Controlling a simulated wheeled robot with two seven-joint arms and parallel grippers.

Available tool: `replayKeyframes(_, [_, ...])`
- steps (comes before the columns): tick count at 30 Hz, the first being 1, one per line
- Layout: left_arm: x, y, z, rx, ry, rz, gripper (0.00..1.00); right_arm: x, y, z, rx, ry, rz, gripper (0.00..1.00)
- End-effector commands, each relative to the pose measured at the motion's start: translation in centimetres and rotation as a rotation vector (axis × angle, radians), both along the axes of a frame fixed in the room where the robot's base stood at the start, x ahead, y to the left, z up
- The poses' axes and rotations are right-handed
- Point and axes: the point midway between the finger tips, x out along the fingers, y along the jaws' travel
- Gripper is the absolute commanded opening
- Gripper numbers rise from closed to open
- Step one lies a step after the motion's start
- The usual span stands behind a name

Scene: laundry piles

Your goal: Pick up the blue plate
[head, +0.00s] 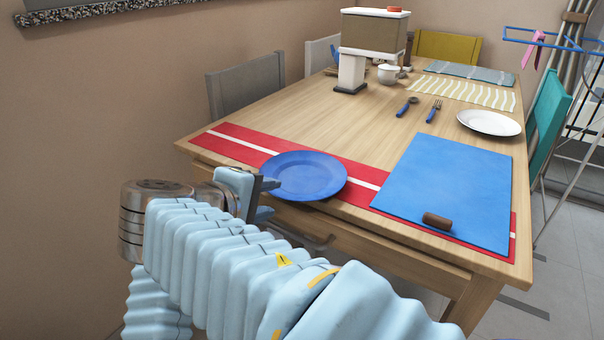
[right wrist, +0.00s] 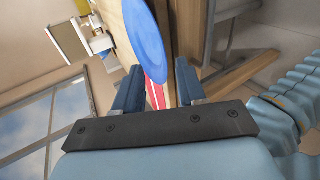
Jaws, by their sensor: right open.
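The blue plate (head: 304,175) lies on the red table runner near the front left edge of the table, partly over the white stripe. It also shows in the right wrist view (right wrist: 146,38), just beyond my fingertips. My right gripper (head: 268,198) is open at the plate's left front rim, with its two dark fingers apart. In the right wrist view the open fingers (right wrist: 157,82) point at the plate's edge, and nothing is visibly clamped between them. Whether a finger touches the rim I cannot tell. My left gripper is not in view.
The wooden table (head: 330,122) carries a red runner (head: 237,144), a blue mat (head: 450,185) with a brown cylinder (head: 437,221), a white plate (head: 489,122) and blue-handled cutlery (head: 434,111). Chairs (head: 246,90) stand along the sides. A drying rack (head: 545,38) is at the right.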

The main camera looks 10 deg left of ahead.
Motion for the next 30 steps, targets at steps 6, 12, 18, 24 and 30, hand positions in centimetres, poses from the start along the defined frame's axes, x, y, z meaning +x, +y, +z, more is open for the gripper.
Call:
replayKeyframes(6, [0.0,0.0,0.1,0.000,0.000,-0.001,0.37,1.7,-0.4,-1.1,-0.002,0.001,-0.001,0.40])
replayKeyframes(12, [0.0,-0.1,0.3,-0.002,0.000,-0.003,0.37,4.4,-0.4,-2.8,-0.002,0.002,-0.002,0.40])
replayKeyframes(18, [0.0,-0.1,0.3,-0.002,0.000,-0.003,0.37,5.7,-0.8,-3.6,0.000,0.002,0.000,0.40])
replayKeyframes(24, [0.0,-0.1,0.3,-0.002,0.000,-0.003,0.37,5.7,-0.8,-3.6,0.000,0.002,0.000,0.37])
replayKeyframes(30, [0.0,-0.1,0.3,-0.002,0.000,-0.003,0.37,5.7,-0.7,-3.6,0.001,0.002,0.001,0.06])
